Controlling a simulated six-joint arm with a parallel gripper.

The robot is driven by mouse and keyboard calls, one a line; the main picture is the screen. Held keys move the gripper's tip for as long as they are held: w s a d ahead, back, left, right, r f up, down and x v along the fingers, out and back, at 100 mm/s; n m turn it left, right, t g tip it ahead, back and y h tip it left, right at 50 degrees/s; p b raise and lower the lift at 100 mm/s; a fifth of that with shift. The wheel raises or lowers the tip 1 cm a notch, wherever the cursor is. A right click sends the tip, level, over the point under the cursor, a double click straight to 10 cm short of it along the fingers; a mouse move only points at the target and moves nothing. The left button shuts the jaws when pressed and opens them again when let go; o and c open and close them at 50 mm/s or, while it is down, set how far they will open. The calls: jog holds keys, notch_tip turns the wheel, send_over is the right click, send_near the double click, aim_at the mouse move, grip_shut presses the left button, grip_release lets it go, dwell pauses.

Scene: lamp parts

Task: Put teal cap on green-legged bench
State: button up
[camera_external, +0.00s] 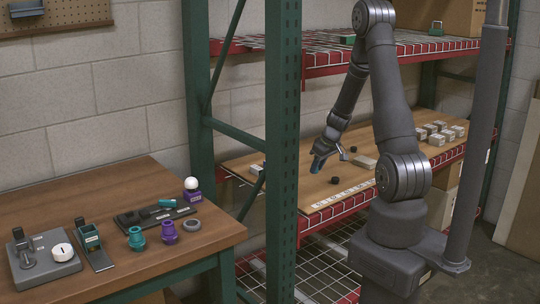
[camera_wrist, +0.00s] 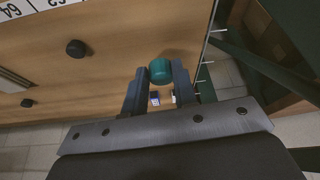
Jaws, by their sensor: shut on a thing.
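My gripper (camera_external: 331,158) is over the wooden middle shelf (camera_external: 312,190) of the rack. In the wrist view my gripper (camera_wrist: 160,76) is shut on the teal cap (camera_wrist: 160,70), a small rounded piece between the fingertips. The cap cannot be made out in the external view. The green-legged bench (camera_external: 100,190) stands at the left with a brown wooden top, well away from my gripper.
The bench holds a grey device (camera_external: 45,262), a black tray (camera_external: 155,216), teal (camera_external: 136,238) and purple (camera_external: 169,232) parts and a white ball (camera_external: 191,183). A green rack post (camera_external: 282,120) stands between bench and gripper. Black knobs (camera_wrist: 76,48) and white boxes (camera_external: 437,139) sit on the shelf.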

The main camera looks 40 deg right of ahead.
jog(key=w+d+f+n+y, duration=0.1)
jog(key=w+d+f+n, duration=0.2)
jog(key=w+d, duration=0.5)
jog(key=w+d+r+n, duration=0.1)
jog(key=d+r+n, duration=0.1)
jog(key=d, duration=0.8)
jog(key=w+d+r+n+g+y, duration=0.1)
jog(key=w+d+n, duration=0.1)
jog(key=d, duration=0.9)
jog(key=shift+w+d+r, duration=0.25)
jog(key=shift+d+r, duration=0.05)
jog(key=shift+r, duration=0.05)
jog(key=w+a+f, duration=0.2)
jog(key=w, duration=0.1)
jog(key=w+a+f, duration=0.1)
jog(key=w+f, duration=0.1)
jog(key=w, duration=0.1)
jog(key=w+a+f, duration=0.2)
jog(key=w+f, duration=0.1)
jog(key=w, duration=0.1)
jog(key=shift+w+a, duration=0.1)
jog(key=shift+a, duration=0.2)
jog(key=shift+f, duration=1.8)
jog(key=shift+f, duration=0.15)
jog(key=o, duration=0.9)
